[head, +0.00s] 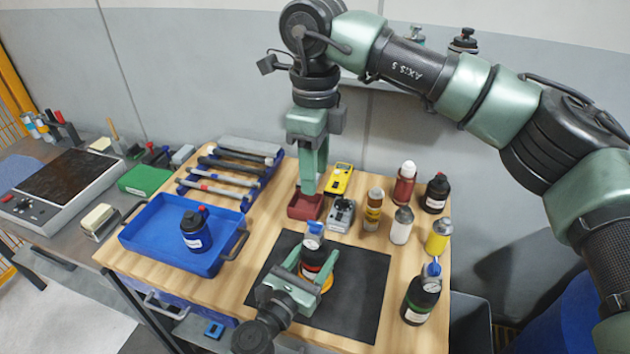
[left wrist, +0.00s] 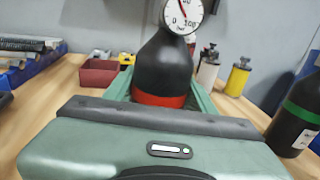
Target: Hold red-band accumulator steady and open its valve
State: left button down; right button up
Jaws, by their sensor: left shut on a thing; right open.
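The red-band accumulator (head: 312,258) is a black bottle with a red band, a gauge and a blue valve top (head: 315,227). It stands upright on the dark mat (head: 362,300), with an orange ring (head: 326,280) at its base. My left gripper (head: 308,268) is shut around its body. In the left wrist view the black bottle (left wrist: 163,68) sits between the fingers, its red band low and its gauge (left wrist: 183,15) above; the valve top is out of frame. My right gripper (head: 309,188) points down behind the accumulator, over the small dark red bin, apart from the valve.
A green-band accumulator (head: 421,298) stands right of the mat. Several bottles stand at the back right. The dark red bin (head: 305,208), a grey device (head: 341,213) and a yellow meter (head: 340,178) sit behind the mat. A blue tray (head: 150,236) with a dark bottle is left.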

dwell(0.3)
pick_arm(q)
jog(key=shift+c, duration=2.1)
grip_release()
